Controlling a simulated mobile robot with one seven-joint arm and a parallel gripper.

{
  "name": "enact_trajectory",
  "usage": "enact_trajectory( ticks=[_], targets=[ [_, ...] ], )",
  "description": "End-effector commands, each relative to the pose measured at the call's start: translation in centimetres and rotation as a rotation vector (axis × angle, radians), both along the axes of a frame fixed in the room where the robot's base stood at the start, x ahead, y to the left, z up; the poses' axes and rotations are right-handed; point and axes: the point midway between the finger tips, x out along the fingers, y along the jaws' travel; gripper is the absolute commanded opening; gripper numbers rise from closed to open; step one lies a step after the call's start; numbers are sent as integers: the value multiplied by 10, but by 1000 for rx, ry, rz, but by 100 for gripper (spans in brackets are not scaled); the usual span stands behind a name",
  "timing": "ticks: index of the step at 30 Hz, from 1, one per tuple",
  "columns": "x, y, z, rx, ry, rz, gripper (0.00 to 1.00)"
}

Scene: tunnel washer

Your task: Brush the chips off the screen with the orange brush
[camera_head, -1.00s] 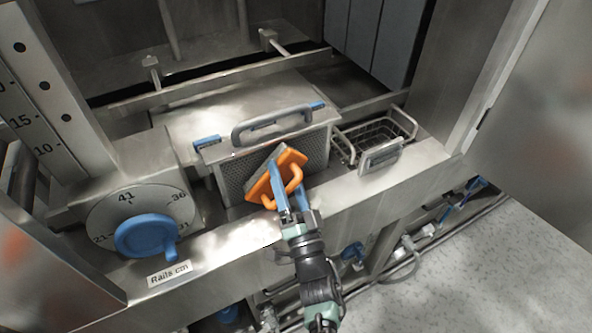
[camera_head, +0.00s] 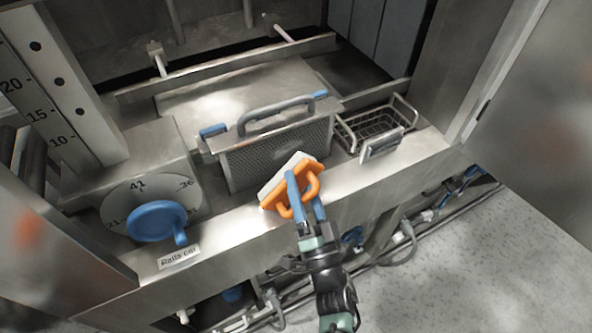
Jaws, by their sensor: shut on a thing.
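The orange brush (camera_head: 284,205) has an orange back with a looped handle and a pale grey bristle or pad side. My gripper (camera_head: 303,207) is shut on its orange handle. The brush is held tilted in front of the lower right part of the screen (camera_head: 265,157), over the steel front ledge. I cannot tell whether it touches either. The screen is a perforated grey panel standing upright, with a grey bar handle on top and blue clips at its ends. The brush hides a small part of its lower edge. No chips can be made out on it at this size.
A wire basket (camera_head: 373,127) with a grey handle stands right of the screen. A blue knob (camera_head: 158,222) on a numbered dial is at the left. A steel side panel (camera_head: 535,130) bounds the right.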

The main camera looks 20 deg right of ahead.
Motion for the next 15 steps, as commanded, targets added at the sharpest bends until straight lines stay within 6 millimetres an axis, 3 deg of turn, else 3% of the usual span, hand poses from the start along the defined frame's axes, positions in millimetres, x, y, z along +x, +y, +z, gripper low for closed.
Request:
enact_trajectory(
  ticks=[15],
  targets=[
    [-10,0,2,-1,-1,-1,34]
  ],
)
